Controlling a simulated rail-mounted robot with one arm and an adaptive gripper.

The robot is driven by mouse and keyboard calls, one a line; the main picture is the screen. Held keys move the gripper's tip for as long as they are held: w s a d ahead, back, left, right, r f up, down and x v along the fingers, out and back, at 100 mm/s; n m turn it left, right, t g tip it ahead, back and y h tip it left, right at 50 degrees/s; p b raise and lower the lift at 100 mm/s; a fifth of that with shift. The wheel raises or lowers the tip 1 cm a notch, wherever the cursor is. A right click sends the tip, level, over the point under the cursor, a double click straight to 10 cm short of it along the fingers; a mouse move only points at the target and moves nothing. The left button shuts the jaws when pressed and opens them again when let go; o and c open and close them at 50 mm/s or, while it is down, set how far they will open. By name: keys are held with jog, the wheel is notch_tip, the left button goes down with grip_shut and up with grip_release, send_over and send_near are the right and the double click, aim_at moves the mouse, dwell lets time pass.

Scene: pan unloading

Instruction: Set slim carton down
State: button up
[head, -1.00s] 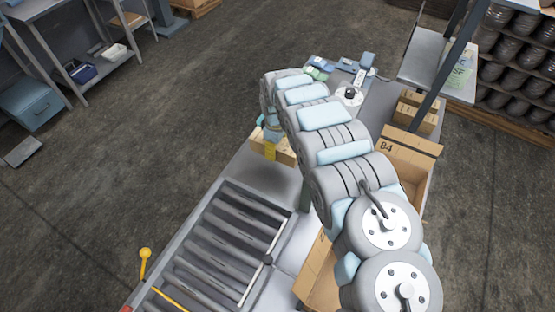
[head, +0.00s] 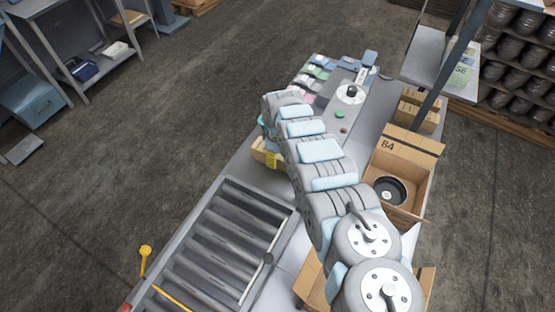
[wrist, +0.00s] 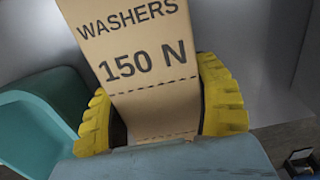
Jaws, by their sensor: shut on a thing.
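The slim carton is a tan cardboard box printed "WASHERS 150 N" (wrist: 145,62) in the wrist view. My gripper (wrist: 165,112) is shut on it, with a yellow ribbed finger on each side. In the head view a small part of the carton (head: 260,157) shows low beside my arm, by the left edge of the grey table. One yellow finger of my gripper (head: 273,161) shows there too. My arm hides the rest, and I cannot tell whether the carton touches the table.
An open cardboard box marked 84 (head: 408,150) holds a black round pan (head: 389,190). A roller conveyor (head: 220,245) lies in front. Small coloured packs (head: 318,70) and a grey device with a round plate (head: 351,92) stand at the far end. Bare table (head: 365,125) lies right of my arm.

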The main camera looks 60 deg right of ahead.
jog(key=shift+s+f, duration=0.1)
jog(key=shift+f, duration=0.55)
jog(key=shift+f, duration=0.2)
jog(key=o, duration=1.3)
jog(key=shift+c, duration=0.2)
jog(key=shift+r, duration=0.1)
jog(key=shift+r+p, duration=0.35)
jog(key=shift+r, duration=5.7)
